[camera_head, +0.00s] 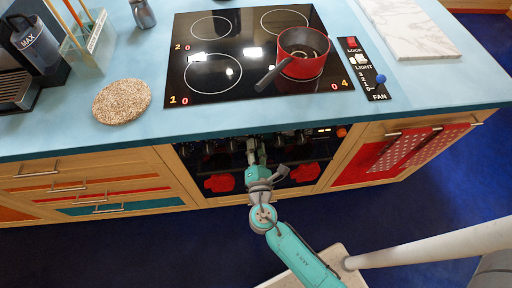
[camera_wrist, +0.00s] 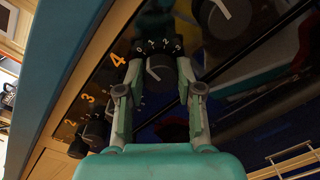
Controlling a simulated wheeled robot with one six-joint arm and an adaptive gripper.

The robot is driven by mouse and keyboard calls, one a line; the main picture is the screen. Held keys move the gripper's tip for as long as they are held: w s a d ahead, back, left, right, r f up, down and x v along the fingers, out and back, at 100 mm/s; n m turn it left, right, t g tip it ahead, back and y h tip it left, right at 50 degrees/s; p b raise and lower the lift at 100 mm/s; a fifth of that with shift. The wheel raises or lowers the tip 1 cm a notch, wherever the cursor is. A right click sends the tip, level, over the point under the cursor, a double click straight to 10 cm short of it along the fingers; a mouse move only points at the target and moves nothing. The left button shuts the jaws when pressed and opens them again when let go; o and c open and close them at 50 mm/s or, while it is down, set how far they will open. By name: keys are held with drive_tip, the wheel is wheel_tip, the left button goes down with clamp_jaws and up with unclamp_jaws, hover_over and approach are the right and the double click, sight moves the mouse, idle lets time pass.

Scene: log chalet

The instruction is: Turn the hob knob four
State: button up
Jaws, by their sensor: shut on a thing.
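The front panel of the cooker has a row of dark round knobs. In the wrist view, the knob beside the orange 4, the hob knob four (camera_wrist: 159,72), sits between my fingertips, with a pale pointer line and small white numbers by it. My gripper (camera_wrist: 161,68) is shut on this knob, one finger on each side. In the head view my gripper (camera_head: 257,148) reaches the panel under the hob's front edge and hides the knob there. The black glass hob (camera_head: 225,50) has printed burner numbers.
A red pan (camera_head: 303,66) stands on the hob's right side, handle toward the front left. Other knobs (camera_wrist: 78,148) lie left of mine, and a larger dial (camera_wrist: 228,17) lies right. Red cloths (camera_head: 219,183) hang below the panel. A cork mat (camera_head: 121,101) lies left.

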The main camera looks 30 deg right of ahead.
drive_tip(key=m, duration=1)
drive_tip(key=shift+y, duration=0.3)
idle(0.4)
drive_tip(key=o, duration=1.2)
drive_tip(key=shift+c, duration=0.2)
drive_tip(key=shift+s, duration=0.1)
drive_tip(key=v, duration=1.2)
drive_tip(key=shift+r, duration=0.1)
